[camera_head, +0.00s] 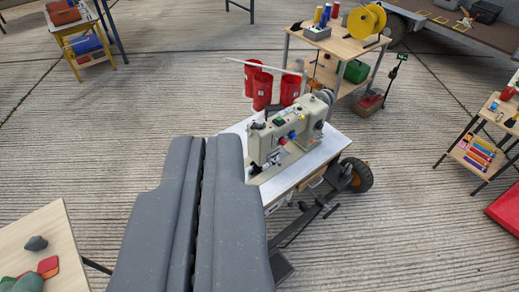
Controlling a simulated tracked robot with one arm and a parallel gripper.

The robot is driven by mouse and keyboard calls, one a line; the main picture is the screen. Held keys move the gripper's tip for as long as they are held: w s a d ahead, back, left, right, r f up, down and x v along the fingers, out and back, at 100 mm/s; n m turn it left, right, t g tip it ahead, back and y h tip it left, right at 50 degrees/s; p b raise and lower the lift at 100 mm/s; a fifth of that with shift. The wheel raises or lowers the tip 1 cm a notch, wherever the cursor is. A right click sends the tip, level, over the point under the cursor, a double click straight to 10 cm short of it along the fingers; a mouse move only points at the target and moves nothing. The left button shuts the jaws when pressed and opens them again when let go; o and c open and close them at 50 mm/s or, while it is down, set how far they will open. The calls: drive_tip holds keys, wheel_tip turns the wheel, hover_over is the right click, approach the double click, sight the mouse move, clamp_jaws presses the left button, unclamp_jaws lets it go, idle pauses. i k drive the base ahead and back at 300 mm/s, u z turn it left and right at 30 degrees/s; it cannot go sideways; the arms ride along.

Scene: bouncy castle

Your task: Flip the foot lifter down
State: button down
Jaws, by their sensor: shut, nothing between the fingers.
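A beige sewing machine (292,131) stands on a white-topped wheeled table (318,160) near the middle of the view. Its needle and presser-foot end is at its left, just right of my gripper. The foot lifter is too small to make out, so I cannot tell whether it is up or down. My gripper (203,142) fills the lower middle as two thick grey fingers lying side by side. It is shut and empty. It covers the left part of the white table in the picture, and I cannot see contact with the machine.
Red thread cones (262,88) stand behind the machine under a thin rail. A wooden cart (340,46) with spools is beyond it. A wooden table (62,238) is at lower left and a small shelf (487,135) at far right. Open concrete floor (130,110) lies to the left.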

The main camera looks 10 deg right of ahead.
sight(252, 128)
drive_tip(key=z, duration=0.4)
drive_tip(key=i, duration=1.25)
drive_tip(key=u, duration=0.35)
